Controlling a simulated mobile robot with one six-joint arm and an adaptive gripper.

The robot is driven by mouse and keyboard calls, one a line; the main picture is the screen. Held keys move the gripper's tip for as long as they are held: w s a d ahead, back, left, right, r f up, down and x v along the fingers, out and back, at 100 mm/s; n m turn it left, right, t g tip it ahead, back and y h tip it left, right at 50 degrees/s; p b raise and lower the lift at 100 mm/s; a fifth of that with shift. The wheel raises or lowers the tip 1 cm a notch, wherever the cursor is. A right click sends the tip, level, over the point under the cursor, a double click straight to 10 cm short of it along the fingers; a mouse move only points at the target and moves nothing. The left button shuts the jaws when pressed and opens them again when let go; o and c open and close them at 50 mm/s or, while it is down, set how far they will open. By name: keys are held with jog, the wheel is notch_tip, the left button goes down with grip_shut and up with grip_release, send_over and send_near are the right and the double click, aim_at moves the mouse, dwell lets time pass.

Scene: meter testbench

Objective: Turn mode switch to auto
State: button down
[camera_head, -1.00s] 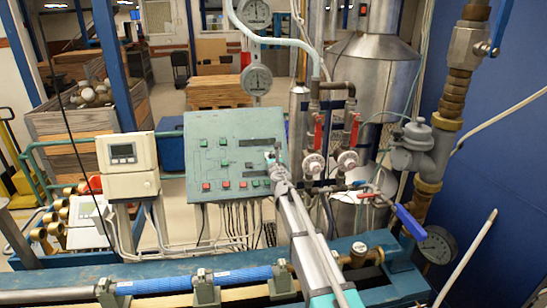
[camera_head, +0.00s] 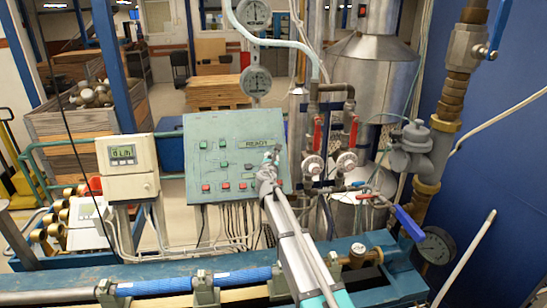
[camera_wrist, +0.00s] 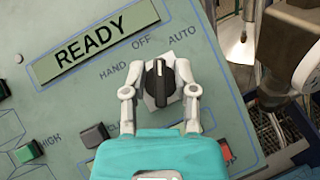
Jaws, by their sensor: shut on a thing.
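The mode switch (camera_wrist: 160,82) is a black knob on a pale square base, with a white pointer mark. In the wrist view, HAND, OFF and AUTO are printed around it. The mark points nearly straight up in the picture, between OFF and AUTO. My gripper (camera_wrist: 161,92) is shut on the knob, one finger on each side. The switch is on the green control panel (camera_head: 222,130). In the head view my gripper (camera_head: 272,160) is at the panel's right side and mostly hides the switch.
The panel's display (camera_wrist: 92,40) reads READY. Red, green and black buttons sit around the switch, one green button (camera_wrist: 28,152) at lower left. A white meter unit (camera_head: 127,155) stands left of the panel. Pipes with red-handled valves (camera_head: 318,133) stand close on the right.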

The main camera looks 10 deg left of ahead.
jog(key=m+g+h+p, duration=0.1)
jog(key=m+h, duration=0.1)
jog(key=m, duration=0.2)
jog(key=shift+r+h, duration=0.1)
jog(key=shift+h, duration=0.2)
jog(key=shift+m+g+h+p, duration=0.4)
jog(key=shift+m+h, duration=0.1)
jog(key=shift+m, duration=0.3)
jog(key=c, duration=0.7)
grip_release()
jog(key=shift+w+f, duration=0.15)
jog(key=shift+f, duration=0.1)
jog(key=shift+r, duration=0.1)
jog(key=shift+s, duration=0.2)
